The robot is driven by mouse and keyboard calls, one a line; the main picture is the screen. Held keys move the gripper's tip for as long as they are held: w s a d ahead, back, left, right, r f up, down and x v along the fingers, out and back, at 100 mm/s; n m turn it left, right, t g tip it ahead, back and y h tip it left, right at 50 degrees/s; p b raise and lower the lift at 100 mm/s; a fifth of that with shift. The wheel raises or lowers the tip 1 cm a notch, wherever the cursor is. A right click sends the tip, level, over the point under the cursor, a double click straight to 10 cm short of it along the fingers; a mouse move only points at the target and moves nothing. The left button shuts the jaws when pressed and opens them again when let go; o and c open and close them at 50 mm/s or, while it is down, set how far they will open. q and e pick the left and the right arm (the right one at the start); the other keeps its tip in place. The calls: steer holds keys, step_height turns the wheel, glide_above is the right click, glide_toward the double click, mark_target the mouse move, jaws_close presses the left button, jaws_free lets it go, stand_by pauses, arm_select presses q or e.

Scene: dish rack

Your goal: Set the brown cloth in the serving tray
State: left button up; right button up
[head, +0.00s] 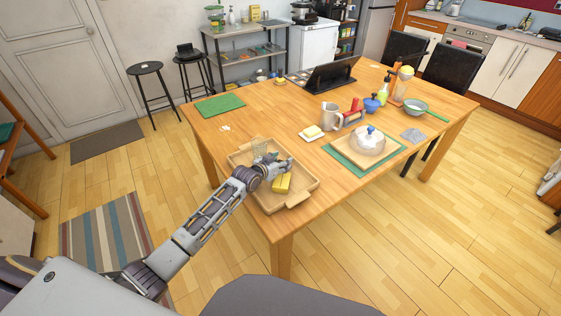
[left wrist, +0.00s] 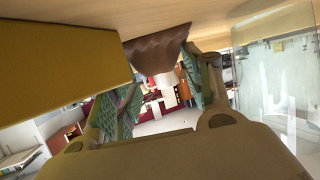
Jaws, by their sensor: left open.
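The serving tray (head: 302,197) is a light wooden tray with handles at the near corner of the table. My left gripper (head: 285,163) is low over the tray. In the left wrist view its two green-padded fingers (left wrist: 160,95) are apart. The brown cloth (left wrist: 155,45) shows there as a folded brown shape against a light wooden surface, beyond and between the fingertips; I see no grip on it. In the head view I cannot make out the cloth, with the gripper and arm over that area. My right gripper is not in view.
A yellow block (head: 282,184) and a clear glass (head: 260,149) are in the tray, close to my gripper. A butter dish (head: 312,132), a mug (head: 330,116) and a green mat with a domed dish (head: 367,140) stand to the right. The table left of the tray is mostly clear.

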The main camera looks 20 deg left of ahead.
arm_select(q)
steer(key=shift+o, duration=0.6)
steer(key=shift+f, duration=0.1)
steer(key=o, duration=0.4)
steer(key=shift+r, duration=0.2)
steer(key=shift+r, duration=4.85)
jaws_close()
